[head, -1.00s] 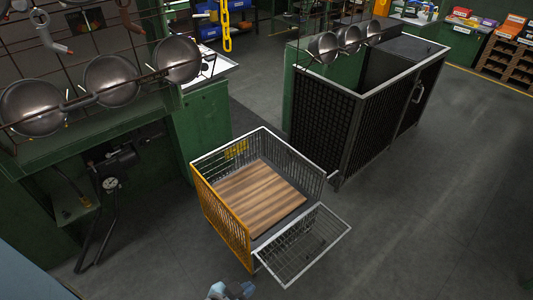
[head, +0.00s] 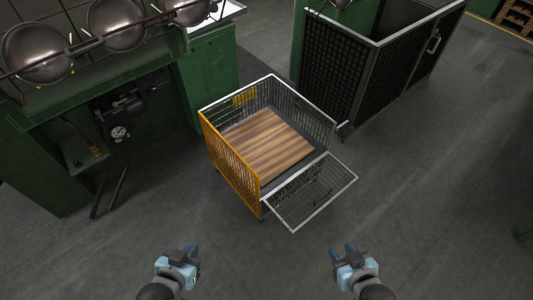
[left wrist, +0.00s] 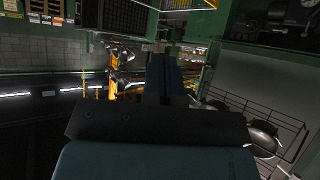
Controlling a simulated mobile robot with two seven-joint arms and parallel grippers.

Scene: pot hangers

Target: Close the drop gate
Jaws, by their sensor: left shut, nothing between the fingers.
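The drop gate (head: 312,192) is a grey wire-mesh panel on the front right side of a wheeled mesh cart (head: 205,119). It hangs folded outward, sloping away from the cart, and that side is open. The cart has a wooden floor (head: 262,144) and an orange mesh side. My left gripper (head: 186,249) is shut and empty, in front of the cart to the lower left. It fills the middle of the left wrist view (left wrist: 165,75). My right gripper (head: 343,247) is below the gate, apart from it. Its fingers are too small to judge.
A tall black mesh cage (head: 375,75) stands behind the cart to the right. A green workbench (head: 100,80) with round metal pans is at left. The grey floor is clear in front and to the right.

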